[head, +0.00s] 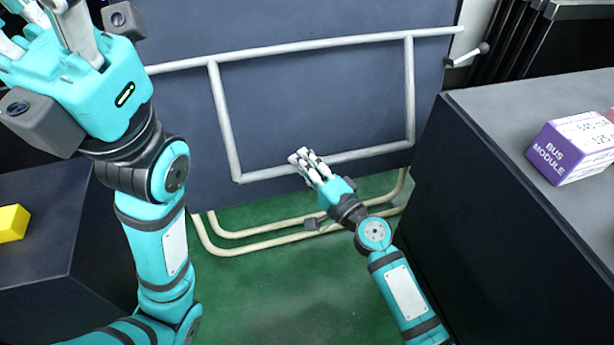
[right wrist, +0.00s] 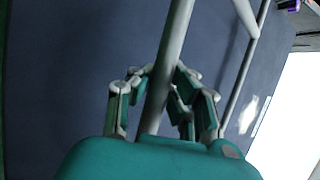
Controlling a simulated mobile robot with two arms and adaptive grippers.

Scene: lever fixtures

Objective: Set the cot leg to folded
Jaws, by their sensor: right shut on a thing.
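The cot leg (head: 358,155) is a light grey U-shaped tube frame lying against a dark blue panel (head: 310,100) in the head view. Its two uprights run from a long upper rail down to a lower crossbar. My right gripper (head: 305,158) is at the crossbar, left of its middle, shut on it. In the right wrist view the cot leg's tube (right wrist: 171,50) passes between the fingers of my right gripper (right wrist: 160,80). My left gripper (head: 60,25) is raised at the upper left, away from the cot leg; its fingertips are partly cut off by the frame edge.
Cream bent tubes (head: 270,239) run low over the green floor (head: 290,290). A dark cabinet (head: 500,190) at the right carries a purple and white box (head: 572,148). A small lever (head: 468,54) is beside the panel. A yellow block (head: 12,223) sits on a dark surface at left.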

